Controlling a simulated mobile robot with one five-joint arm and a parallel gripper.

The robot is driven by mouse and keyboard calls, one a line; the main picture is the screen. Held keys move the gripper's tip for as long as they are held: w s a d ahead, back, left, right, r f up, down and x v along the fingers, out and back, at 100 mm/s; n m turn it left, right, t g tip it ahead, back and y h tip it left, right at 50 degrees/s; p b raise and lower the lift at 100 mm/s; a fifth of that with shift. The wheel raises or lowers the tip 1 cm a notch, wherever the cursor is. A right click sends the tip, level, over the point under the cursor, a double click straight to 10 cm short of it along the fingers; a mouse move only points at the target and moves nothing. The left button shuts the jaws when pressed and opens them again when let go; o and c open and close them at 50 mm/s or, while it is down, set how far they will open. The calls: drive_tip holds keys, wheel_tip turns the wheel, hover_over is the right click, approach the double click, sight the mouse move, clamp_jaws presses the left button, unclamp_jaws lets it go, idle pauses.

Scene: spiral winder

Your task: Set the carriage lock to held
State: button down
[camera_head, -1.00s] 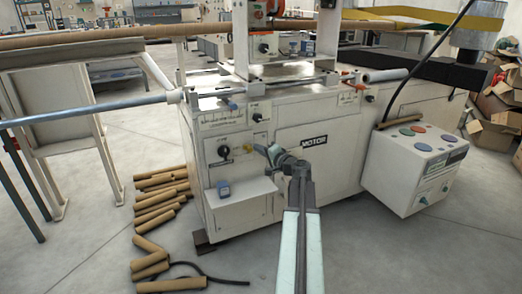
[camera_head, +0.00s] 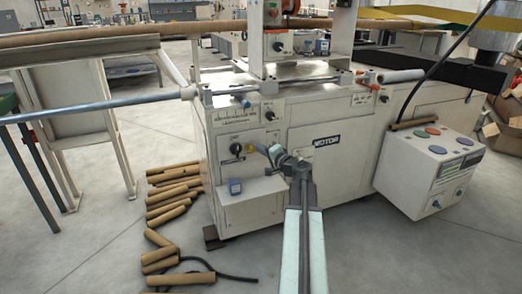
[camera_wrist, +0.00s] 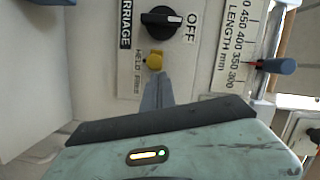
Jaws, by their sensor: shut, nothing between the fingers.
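The carriage plate (camera_wrist: 134,70) is white, with CARRIAGE, OFF and HELD lettering; part of the lower text is too small to read. A small yellow knob (camera_wrist: 155,59) sits by the word HELD. It also shows in the head view (camera_head: 250,148) on the machine's front. A black rotary knob (camera_wrist: 162,19) with a pale mark is beside OFF; it also shows in the head view (camera_head: 236,148). My gripper (camera_wrist: 158,78) is shut and empty, its tips close to the yellow knob. Whether they touch it I cannot tell. The head view shows my gripper (camera_head: 270,150) at the panel.
A length scale (camera_wrist: 236,45) with a blue-handled red pointer (camera_wrist: 275,66) is beside the plate. Cardboard tubes (camera_head: 172,205) and a black cable lie on the floor at left.

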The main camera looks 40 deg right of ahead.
drive_tip(key=s+d+r+p, duration=0.1)
drive_tip(key=s, duration=1)
drive_tip(key=shift+s+d+r, duration=0.2)
drive_tip(key=shift+d+r, duration=0.15)
drive_tip(key=shift+w, duration=0.1)
